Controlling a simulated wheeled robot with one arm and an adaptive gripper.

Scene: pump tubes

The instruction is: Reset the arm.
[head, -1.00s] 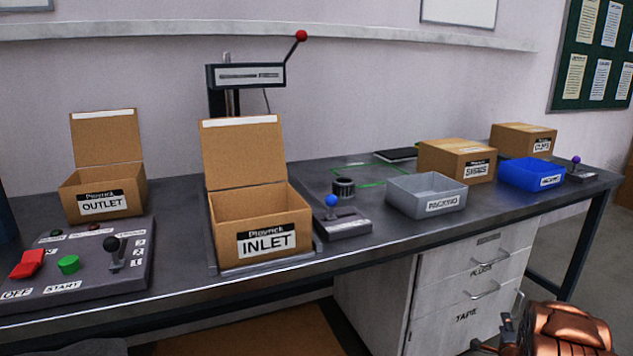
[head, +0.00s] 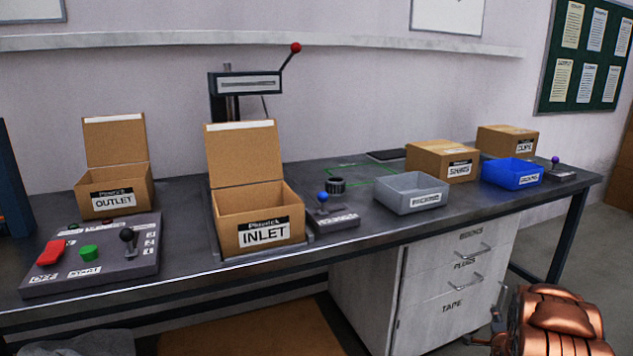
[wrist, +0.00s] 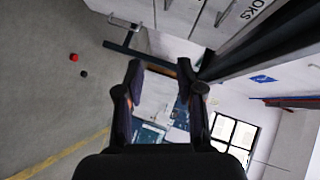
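My gripper (wrist: 162,92) shows in the wrist view with its two dark fingers spread apart and nothing between them. It is clear of the bench, with floor, drawer fronts and a window behind it. In the head view a copper-coloured part of my arm (head: 556,322) is at the lower right, in front of the drawers. The gripper's fingers cannot be made out in the head view.
The bench (head: 400,225) carries an open OUTLET box (head: 113,190), an open INLET box (head: 262,215), a grey bin (head: 410,193), a blue bin (head: 512,173) and a control panel (head: 100,262). A drawer cabinet (head: 450,285) stands under it. Floor right of the bench is free.

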